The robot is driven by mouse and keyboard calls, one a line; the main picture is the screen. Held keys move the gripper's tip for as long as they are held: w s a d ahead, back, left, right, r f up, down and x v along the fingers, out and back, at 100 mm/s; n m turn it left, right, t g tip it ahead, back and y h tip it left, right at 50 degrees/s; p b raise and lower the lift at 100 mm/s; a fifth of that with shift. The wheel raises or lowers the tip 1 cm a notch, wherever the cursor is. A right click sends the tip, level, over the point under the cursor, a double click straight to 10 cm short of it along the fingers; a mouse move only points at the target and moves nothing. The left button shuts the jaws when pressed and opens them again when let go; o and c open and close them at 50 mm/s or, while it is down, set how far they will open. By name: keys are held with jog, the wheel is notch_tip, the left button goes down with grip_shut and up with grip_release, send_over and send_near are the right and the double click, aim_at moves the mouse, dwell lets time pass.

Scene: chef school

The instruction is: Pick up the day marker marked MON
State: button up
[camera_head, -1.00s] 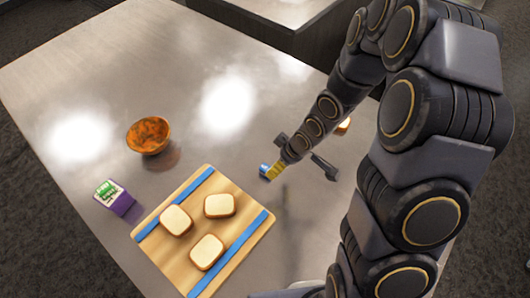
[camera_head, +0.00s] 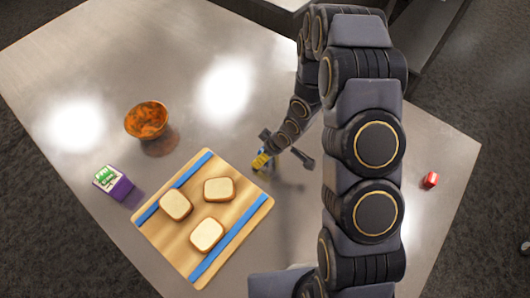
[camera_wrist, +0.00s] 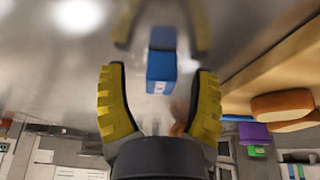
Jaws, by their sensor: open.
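A small blue block (camera_wrist: 161,72), likely a day marker, stands on the metal counter in the wrist view. It has a small white mark on one face, but I cannot read any lettering. My gripper (camera_wrist: 157,76) is open, with its yellow fingers on either side of the block and a gap on each side. In the head view my gripper (camera_head: 261,160) is low over the counter, right of the cutting board, and mostly hides the block. A red block (camera_head: 430,180) lies at the right. No MON label is legible.
A wooden cutting board (camera_head: 225,240) with blue strips holds three bread slices (camera_head: 219,190), left of my gripper. An orange bowl (camera_head: 147,120) stands behind it. The counter's far left is clear. My arm covers part of the right side.

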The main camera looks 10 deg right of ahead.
jog(key=c, duration=1.1)
grip_shut()
